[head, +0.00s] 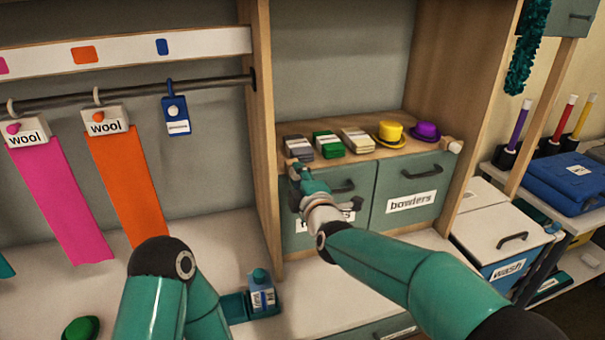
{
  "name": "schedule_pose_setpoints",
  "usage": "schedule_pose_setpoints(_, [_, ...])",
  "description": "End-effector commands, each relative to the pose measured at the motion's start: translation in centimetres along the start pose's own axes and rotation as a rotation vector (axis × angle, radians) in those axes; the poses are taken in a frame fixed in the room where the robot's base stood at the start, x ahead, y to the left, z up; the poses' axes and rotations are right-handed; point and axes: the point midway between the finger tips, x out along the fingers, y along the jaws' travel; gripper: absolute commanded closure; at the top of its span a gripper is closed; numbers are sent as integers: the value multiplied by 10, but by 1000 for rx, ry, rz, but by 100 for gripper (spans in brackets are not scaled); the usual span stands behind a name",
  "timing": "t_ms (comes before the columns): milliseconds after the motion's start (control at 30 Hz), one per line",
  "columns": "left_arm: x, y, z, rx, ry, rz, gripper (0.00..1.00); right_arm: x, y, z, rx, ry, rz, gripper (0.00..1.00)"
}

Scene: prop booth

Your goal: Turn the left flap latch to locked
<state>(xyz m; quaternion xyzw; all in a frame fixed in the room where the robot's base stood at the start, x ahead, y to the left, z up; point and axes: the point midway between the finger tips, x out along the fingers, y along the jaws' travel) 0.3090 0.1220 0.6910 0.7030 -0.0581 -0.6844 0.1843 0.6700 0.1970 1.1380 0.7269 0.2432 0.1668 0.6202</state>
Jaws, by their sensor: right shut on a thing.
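The left flap (348,172) and the right flap (412,190) are grey-green cupboard fronts with dark handles, both upright and closed under the shelf. A pale wooden latch (453,146) sits at the right flap's upper right corner. My right gripper (297,171) is at the left flap's upper left corner, shut on the left flap latch. The gripper hides nearly all of that latch, so I cannot tell which way it is turned. My right wrist covers part of the left flap's label. My left arm is at the lower left, its gripper out of view.
Grey, green and beige stacks, a yellow hat (389,133) and a purple hat (426,131) stand on the shelf above the flaps. A blue bottle (261,291) stands on the counter below. A white-lidded wash bin (497,236) stands at right.

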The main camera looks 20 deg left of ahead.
Motion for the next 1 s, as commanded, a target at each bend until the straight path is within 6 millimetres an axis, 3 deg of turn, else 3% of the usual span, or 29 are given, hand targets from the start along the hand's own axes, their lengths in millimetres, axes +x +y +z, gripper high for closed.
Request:
schedule_pose_setpoints(567, [-2,1,0,0,0,0,100,0,4,0,-37,-2,10,100])
schedule_pose_setpoints(600, [-2,1,0,0,0,0,100,0,4,0,-37,-2,10,65])
schedule_pose_setpoints(700, [-2,1,0,0,0,0,100,0,3,0,-36,-2,8,48])
schedule_pose_setpoints(1000, [-2,1,0,0,0,0,100,0,1,0,-35,-2,2,46])
